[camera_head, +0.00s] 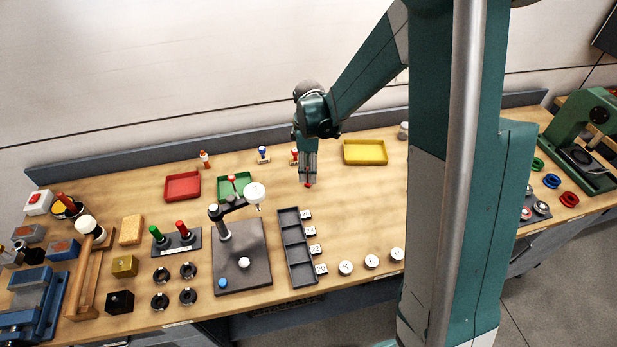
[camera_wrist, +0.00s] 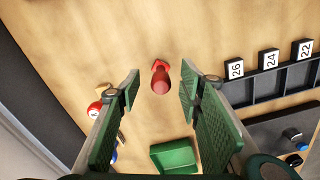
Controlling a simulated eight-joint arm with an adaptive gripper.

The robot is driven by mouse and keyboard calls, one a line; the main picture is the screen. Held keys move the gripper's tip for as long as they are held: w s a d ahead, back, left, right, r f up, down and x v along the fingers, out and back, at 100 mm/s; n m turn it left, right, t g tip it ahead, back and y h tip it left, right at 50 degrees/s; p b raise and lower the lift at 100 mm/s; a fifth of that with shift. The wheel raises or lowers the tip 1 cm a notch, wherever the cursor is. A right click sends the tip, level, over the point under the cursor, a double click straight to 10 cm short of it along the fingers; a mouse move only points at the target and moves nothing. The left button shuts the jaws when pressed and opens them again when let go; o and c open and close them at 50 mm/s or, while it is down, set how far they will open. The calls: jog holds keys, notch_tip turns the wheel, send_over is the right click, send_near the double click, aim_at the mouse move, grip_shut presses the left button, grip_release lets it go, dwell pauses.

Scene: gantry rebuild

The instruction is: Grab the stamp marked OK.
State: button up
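My gripper (camera_head: 308,177) points down over the middle of the bench, with its fingers apart. A red upright piece with a handle-like top (camera_wrist: 160,80) shows between and beyond the fingertips (camera_wrist: 159,88) in the wrist view, with clear space on both sides. In the head view only a bit of this red piece (camera_head: 308,185) shows below the fingers. Stamp-like pieces stand behind: one with a red top (camera_head: 295,153), one with a blue top (camera_head: 263,152) and a red-and-white one (camera_head: 204,158). No OK mark is readable on any of them.
Near my gripper are a green tray (camera_head: 221,194), a yellow tray (camera_head: 365,161) and a grey slotted rack (camera_head: 291,237) with numbered tags. A red tray (camera_head: 167,193) and a dark stand (camera_head: 242,262) are further left.

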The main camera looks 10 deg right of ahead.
jog(key=shift+a+f, duration=0.1)
jog(key=shift+f, duration=2.5)
jog(key=c, duration=0.9)
